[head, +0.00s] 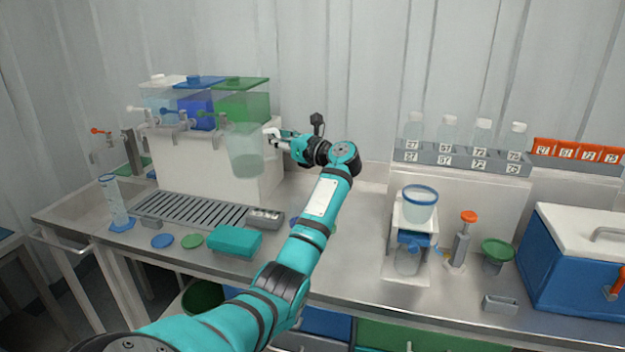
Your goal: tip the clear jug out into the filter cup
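The clear jug (246,155) is see-through and roughly upright, held up in front of the white box below the green tank. My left gripper (273,138) is at the jug's upper right side and looks shut on it; the fingertips are small and partly hidden. The filter cup (419,208) is a clear cup with a blue rim, upright on a white stand (395,245) right of my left arm, well apart from the jug. My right gripper is out of view.
White, blue and green tanks (243,103) with taps stand on the box. An orange-topped pump (462,240), green funnel (497,250) and blue cooler (570,265) stand right. Bottles line the back shelf.

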